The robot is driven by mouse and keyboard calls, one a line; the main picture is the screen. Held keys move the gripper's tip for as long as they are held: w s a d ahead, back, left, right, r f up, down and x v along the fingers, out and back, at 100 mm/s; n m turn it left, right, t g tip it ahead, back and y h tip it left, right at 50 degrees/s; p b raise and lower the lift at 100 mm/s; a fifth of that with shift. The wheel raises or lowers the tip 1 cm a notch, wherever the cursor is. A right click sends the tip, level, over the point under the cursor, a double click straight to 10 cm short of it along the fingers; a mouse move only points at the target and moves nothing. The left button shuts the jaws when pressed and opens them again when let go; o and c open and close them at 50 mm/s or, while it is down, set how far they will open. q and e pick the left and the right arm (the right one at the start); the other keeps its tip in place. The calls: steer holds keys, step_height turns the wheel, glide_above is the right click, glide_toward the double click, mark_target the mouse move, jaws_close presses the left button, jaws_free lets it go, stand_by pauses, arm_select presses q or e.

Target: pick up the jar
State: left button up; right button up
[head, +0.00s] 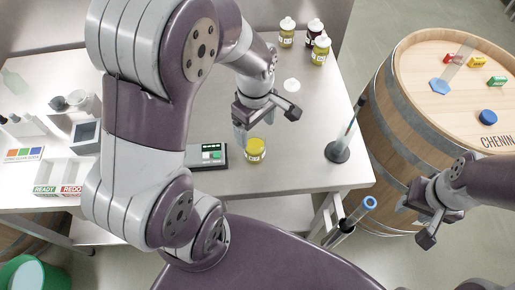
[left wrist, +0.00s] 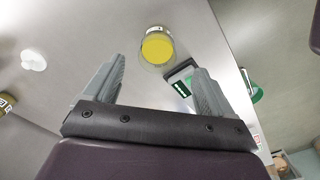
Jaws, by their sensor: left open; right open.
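A small clear jar with yellow contents (head: 256,151) stands on the steel table, beside a small scale. In the left wrist view the jar (left wrist: 156,48) appears from above, round and without a lid, just beyond and between the fingertips. My left gripper (head: 263,118) is open above the jar, with its fingers apart and nothing between them; the fingers also show in the left wrist view (left wrist: 159,70). The gripper hides part of the table behind the jar. My right gripper (head: 416,222) is open and empty, in front of the barrel.
The scale (head: 209,156) is close to the jar's left. A white lid (head: 291,85) lies behind. Lidded jars (head: 321,50) stand at the back. A stand with a tube (head: 338,151) is to the right, near the table edge. The barrel (head: 420,50) holds small coloured items.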

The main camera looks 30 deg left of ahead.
mark_target(255, 141)
arm_select(q)
steer(key=f, duration=0.8)
steer(key=shift+w+a+p, duration=0.25)
steer(key=shift+p, duration=0.1)
steer(key=shift+r, duration=0.1)
steer(key=c, duration=1.2)
steer(key=shift+r, duration=0.15)
